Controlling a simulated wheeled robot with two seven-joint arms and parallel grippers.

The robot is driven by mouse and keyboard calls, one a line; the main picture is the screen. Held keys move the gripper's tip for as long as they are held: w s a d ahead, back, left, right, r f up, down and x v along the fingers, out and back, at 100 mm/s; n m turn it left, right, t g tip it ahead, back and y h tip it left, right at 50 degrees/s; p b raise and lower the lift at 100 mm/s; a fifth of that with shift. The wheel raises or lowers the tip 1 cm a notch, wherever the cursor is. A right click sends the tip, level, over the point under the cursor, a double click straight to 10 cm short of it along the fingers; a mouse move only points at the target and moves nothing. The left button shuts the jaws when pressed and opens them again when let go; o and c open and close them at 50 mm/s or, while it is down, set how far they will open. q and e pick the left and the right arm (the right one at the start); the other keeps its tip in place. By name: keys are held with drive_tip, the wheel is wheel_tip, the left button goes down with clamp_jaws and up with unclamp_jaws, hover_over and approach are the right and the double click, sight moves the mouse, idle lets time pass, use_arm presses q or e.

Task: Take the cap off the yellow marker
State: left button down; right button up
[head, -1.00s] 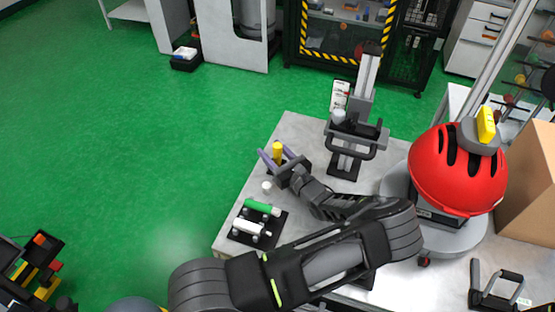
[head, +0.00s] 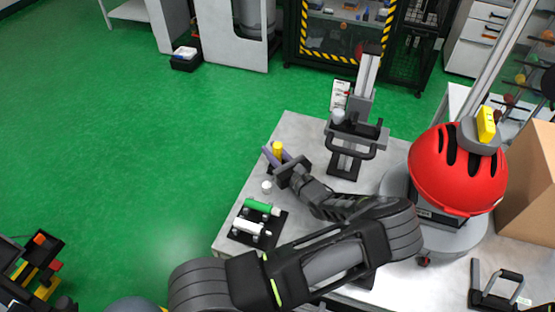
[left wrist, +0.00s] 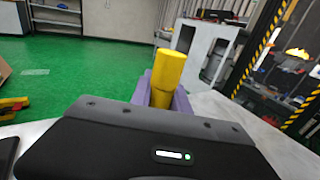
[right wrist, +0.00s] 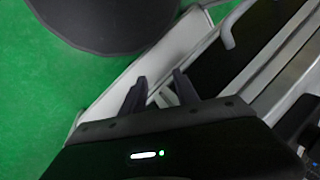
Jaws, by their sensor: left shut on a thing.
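The yellow marker (head: 278,149) stands upright near the far left edge of the grey worktable. My left gripper (head: 275,155) is shut on it, with one purple finger on each side. In the left wrist view the marker (left wrist: 170,68) rises above the fingers, with a wider upper part over a narrower lower part. Its lower end is hidden by the gripper. My right gripper (right wrist: 160,80) shows only in the right wrist view, with its fingers apart and nothing between them.
A small white round piece (head: 267,187) sits on the table near the left gripper. A black rack (head: 240,237) holds a green marker (head: 262,207) and a white marker (head: 248,226). A grey stand (head: 345,160) and a red helmet (head: 455,172) are to the right.

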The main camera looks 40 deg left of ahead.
use_arm(q)
wheel_tip(320, 180, up, 10)
drive_tip(key=shift+b, duration=0.35)
idle(0.4)
drive_tip(key=c, duration=1.8)
unclamp_jaws()
clamp_jaws()
